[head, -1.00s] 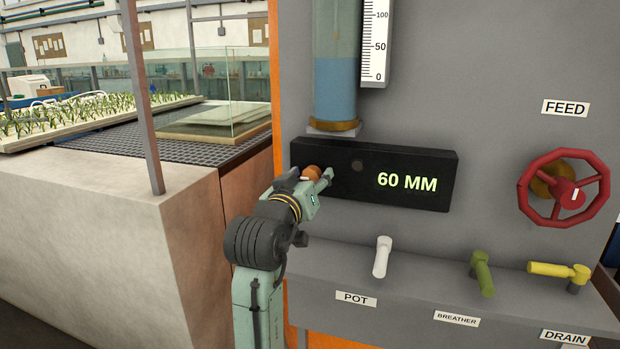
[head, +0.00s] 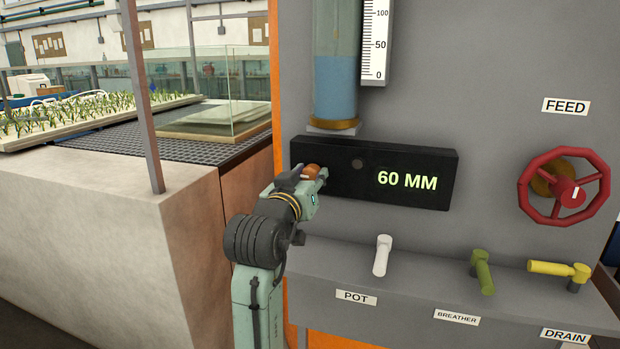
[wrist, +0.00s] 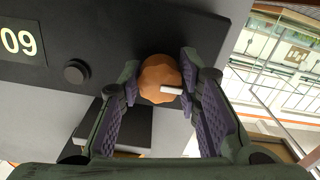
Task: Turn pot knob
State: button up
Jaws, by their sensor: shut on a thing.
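An orange-brown faceted knob (head: 312,170) with a white pointer mark sits at the left end of the black display box (head: 407,200). The box reads 60 MM. My gripper (head: 313,174) is shut on the knob. In the wrist view, the knob (wrist: 158,76) sits between the fingertips of my gripper (wrist: 160,80), one pad on each side. Its white pointer shows toward the right finger. My wrist partly hides the knob in the head view. A white lever (head: 382,256) stands on the grey ledge behind the POT label (head: 356,297).
A small dark button (head: 357,163) is on the box right of the knob. A green lever (head: 482,271), a yellow lever (head: 558,270) and a red handwheel (head: 564,202) are farther right. A water tube (head: 336,85) rises above the box. A concrete bench (head: 110,220) stands left.

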jog(key=o, duration=1.1)
jog(key=shift+o, duration=0.2)
jog(key=v, duration=1.2)
